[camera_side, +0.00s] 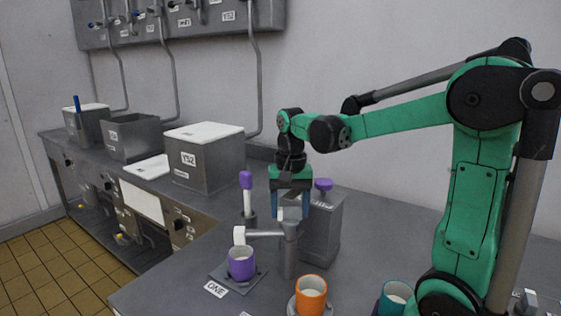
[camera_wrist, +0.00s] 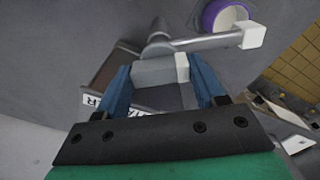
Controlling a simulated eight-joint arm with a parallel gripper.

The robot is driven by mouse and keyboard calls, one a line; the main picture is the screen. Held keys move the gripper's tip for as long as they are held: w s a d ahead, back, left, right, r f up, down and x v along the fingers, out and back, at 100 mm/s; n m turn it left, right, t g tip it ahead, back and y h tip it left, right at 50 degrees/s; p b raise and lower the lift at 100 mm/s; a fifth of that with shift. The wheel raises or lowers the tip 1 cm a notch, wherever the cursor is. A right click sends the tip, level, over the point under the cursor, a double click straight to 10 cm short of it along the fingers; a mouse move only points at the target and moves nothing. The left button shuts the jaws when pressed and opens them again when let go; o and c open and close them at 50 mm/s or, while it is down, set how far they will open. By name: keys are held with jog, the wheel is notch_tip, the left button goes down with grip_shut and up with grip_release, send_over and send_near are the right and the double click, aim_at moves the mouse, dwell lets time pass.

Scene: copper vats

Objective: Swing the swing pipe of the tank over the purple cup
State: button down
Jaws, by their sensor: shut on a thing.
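The tank (camera_side: 322,232) is a grey metal box with a purple knob (camera_side: 323,185) on top. The swing pipe (camera_side: 266,233) is a grey horizontal arm on an upright post, with a white block at its outer end. The purple cup (camera_side: 242,264) stands upright on a dark square plate; it also shows in the wrist view (camera_wrist: 226,12). The white end appears over the cup's far left rim in the side view; exact alignment is unclear. My gripper (camera_side: 290,212) is shut on the pipe's grey handle block (camera_wrist: 158,74), between the blue fingers.
An orange cup (camera_side: 311,293) and a teal cup (camera_side: 395,297) stand at the front. A purple-and-white upright piece (camera_side: 247,193) stands behind the pipe. Grey vats (camera_side: 206,158) line the back counter. The bench's left edge drops to a tiled floor (camera_side: 57,265).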

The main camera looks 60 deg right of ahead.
dwell(0.4)
jog(key=shift+c, duration=0.4)
grip_release()
jog(key=shift+r, duration=2.85)
jog(key=s+a+f+n+t, duration=0.1)
jog(key=a+f+n+t, duration=0.1)
jog(key=a+n, duration=0.3)
jog(key=s+a+f+n+t, duration=0.1)
jog(key=a+f+n+t, duration=0.2)
jog(key=a+n+t, duration=0.2)
jog(key=shift+s+a+f+n, duration=0.2)
jog(key=shift+a+n, duration=0.3)
jog(key=shift+a, duration=0.5)
